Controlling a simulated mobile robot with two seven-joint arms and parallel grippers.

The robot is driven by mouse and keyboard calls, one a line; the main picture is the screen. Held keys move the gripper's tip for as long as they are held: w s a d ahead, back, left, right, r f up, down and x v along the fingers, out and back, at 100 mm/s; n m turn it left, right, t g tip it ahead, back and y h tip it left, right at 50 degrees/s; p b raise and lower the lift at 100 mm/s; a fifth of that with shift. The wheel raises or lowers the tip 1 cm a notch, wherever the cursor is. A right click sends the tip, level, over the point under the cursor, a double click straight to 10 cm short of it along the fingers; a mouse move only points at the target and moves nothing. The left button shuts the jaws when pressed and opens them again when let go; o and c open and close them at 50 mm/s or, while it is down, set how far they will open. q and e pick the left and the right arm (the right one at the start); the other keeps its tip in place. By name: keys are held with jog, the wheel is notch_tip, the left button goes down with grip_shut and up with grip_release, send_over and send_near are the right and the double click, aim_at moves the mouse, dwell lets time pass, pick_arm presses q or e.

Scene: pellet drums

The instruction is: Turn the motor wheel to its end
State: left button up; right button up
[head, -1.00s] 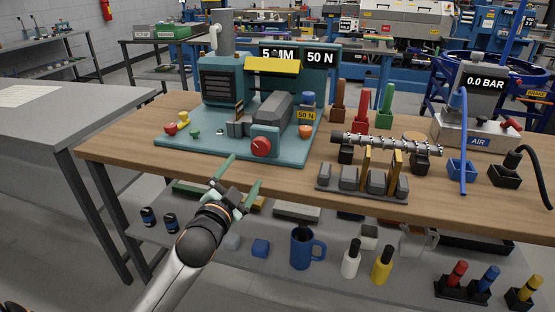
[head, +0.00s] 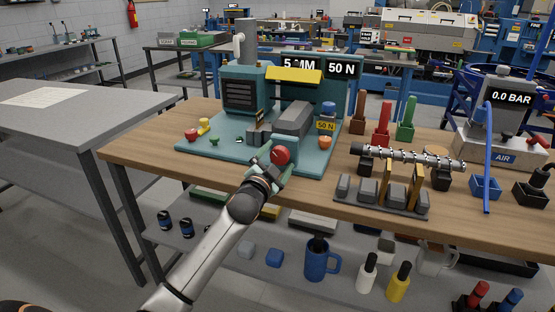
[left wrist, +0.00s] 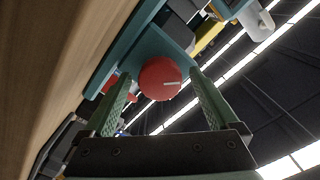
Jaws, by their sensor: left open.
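In the left wrist view the wheel (left wrist: 161,78) is a red disc with a pale line mark pointing right. My left gripper (head: 275,159) is at the wheel, its green fingers to either side of it. In the left wrist view the fingers (left wrist: 158,97) stand apart, with the wheel between and just beyond their tips, and gaps show on both sides. My right gripper is not in view.
The teal machine base (head: 200,150) stands on the wooden bench (head: 150,143). To the right are a rack of grey blocks (head: 378,195) and a screw shaft (head: 412,156). Displays read 50 N and 0.0 BAR. A lower shelf holds a blue mug (head: 320,262) and bottles.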

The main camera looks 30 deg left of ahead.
pick_arm(q)
jog(key=c, duration=1.4)
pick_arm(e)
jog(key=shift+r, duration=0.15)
